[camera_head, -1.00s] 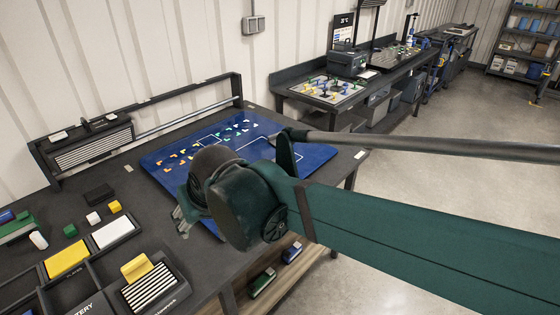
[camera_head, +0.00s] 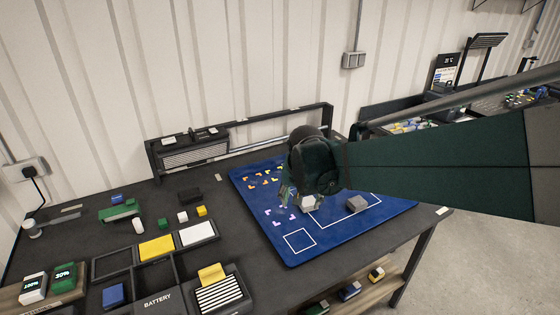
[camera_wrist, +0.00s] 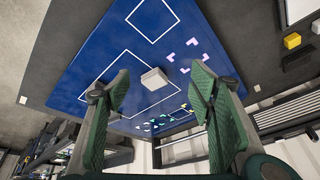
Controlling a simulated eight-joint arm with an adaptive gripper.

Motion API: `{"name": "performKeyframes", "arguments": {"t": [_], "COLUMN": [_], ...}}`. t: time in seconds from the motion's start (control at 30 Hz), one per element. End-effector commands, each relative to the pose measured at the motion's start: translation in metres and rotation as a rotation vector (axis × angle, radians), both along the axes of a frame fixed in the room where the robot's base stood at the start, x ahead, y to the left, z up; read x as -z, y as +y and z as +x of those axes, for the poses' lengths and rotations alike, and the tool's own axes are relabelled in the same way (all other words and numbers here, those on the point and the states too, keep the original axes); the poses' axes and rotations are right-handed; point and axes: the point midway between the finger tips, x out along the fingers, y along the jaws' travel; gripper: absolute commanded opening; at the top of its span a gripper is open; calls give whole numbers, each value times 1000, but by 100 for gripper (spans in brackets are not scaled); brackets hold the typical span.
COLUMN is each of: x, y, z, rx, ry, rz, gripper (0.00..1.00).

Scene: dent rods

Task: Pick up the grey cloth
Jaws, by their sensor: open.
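I cannot make out a grey thing that is clearly cloth. A light grey block-like piece (camera_head: 308,203) lies on the blue mat (camera_head: 292,254), close to my gripper (camera_head: 290,195). A darker grey block-like piece (camera_head: 357,203) lies to its right inside a white outline. Either could be the folded grey cloth. In the wrist view, a pale grey piece (camera_wrist: 154,78) shows on the mat between the fingertips of my gripper (camera_wrist: 161,86), which are spread wide apart and empty. My left finger there hides part of the mat.
Compartment trays stand at the front left, with a yellow piece (camera_head: 212,275) on a striped dark holder. Small coloured blocks and a green tool (camera_head: 119,211) lie behind them. A low rack (camera_head: 190,158) stands along the back edge. A lower shelf (camera_head: 375,284) holds several items.

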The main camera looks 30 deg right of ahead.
Motion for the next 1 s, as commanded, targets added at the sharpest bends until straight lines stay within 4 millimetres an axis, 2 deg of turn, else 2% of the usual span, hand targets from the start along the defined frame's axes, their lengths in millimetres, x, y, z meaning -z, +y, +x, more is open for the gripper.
{"name": "performKeyframes", "arguments": {"t": [0.07, 0.5, 1.0], "x": [-3, 7, 36], "y": [-15, -93, -186], "z": [8, 35, 47], "rx": [44, 287, 569], "ry": [7, 46, 83], "rz": [6, 36, 58], "gripper": [54, 54, 54]}}
